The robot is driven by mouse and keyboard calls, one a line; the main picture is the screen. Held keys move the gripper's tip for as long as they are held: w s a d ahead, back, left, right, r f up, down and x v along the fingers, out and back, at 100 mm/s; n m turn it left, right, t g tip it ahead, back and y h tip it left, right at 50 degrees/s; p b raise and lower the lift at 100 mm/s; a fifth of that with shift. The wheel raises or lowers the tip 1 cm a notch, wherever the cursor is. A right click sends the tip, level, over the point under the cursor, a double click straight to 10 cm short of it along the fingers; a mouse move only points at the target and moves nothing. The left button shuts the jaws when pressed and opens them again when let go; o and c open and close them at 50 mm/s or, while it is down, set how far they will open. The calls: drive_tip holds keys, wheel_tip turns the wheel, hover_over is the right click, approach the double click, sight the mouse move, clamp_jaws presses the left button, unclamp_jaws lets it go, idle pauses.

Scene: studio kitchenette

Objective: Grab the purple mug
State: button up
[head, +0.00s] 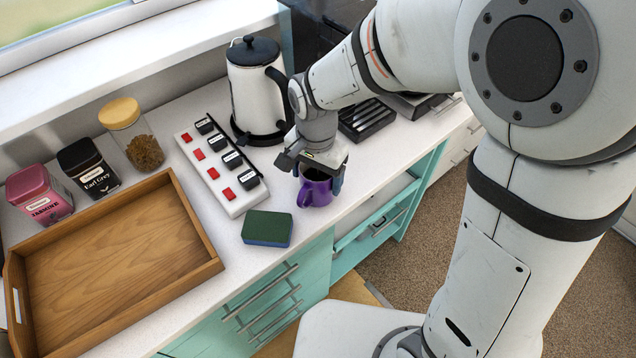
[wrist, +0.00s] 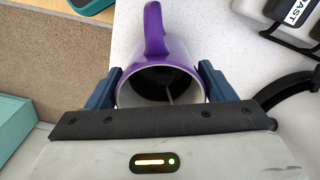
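The purple mug (head: 316,190) stands upright on the white counter near its front edge, below my gripper (head: 312,174). In the wrist view the purple mug (wrist: 178,50) shows its pale rim, dark inside and handle, which points to the top of the picture. My gripper (wrist: 159,84) has one blue finger on each side of the mug, close to the rim. The mug's far side is partly hidden in the head view.
A blue-green sponge (head: 267,229) lies left of the mug. A white switch strip (head: 222,171) and a kettle (head: 257,90) stand behind. A wooden tray (head: 120,265) fills the left counter. An open teal drawer (head: 375,222) sits below the counter edge.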

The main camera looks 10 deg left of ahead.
drive_tip(key=c, duration=0.9)
drive_tip(key=shift+r, duration=0.2)
wheel_tip(320, 180, up, 10)
drive_tip(key=shift+f, duration=0.2)
idle(0.5)
idle(2.8)
